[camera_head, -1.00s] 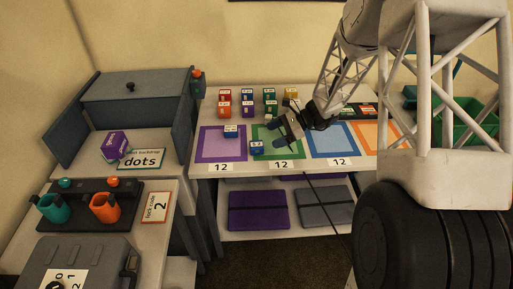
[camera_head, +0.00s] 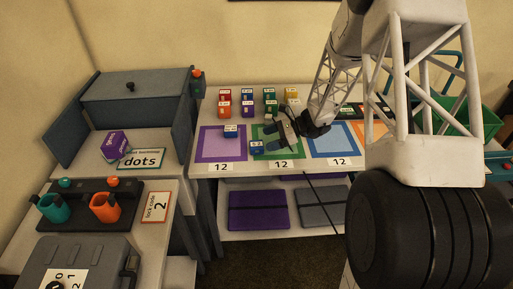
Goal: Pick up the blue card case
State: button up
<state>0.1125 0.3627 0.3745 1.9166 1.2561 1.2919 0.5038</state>
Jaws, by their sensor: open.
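One small blue case with a white label (camera_head: 257,147) sits on the green-bordered mat (camera_head: 262,128), near its front left corner. Another blue case (camera_head: 231,131) sits on the purple-bordered mat (camera_head: 208,153) to its left. The pictures do not settle which is the card case. My gripper (camera_head: 279,138) is open and empty over the green mat, with its dark fingers pointing left. It is a little right of and above the blue case on the green mat, apart from it in the picture. The fingers hide part of the mat.
Several coloured cases, including red (camera_head: 225,96), green (camera_head: 270,95) and yellow (camera_head: 291,95), stand in rows behind the mats. A blue-bordered mat (camera_head: 350,151) lies to the right. A grey cabinet (camera_head: 135,100) stands left. The lower shelf holds a purple folder (camera_head: 258,209).

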aim_at(257, 144)
jog(key=shift+a+f, duration=0.15)
jog(key=shift+a, duration=0.15)
jog(key=shift+a, duration=0.1)
jog(key=shift+x, duration=2.5)
jog(key=shift+s+f, duration=0.15)
jog(key=c, duration=1)
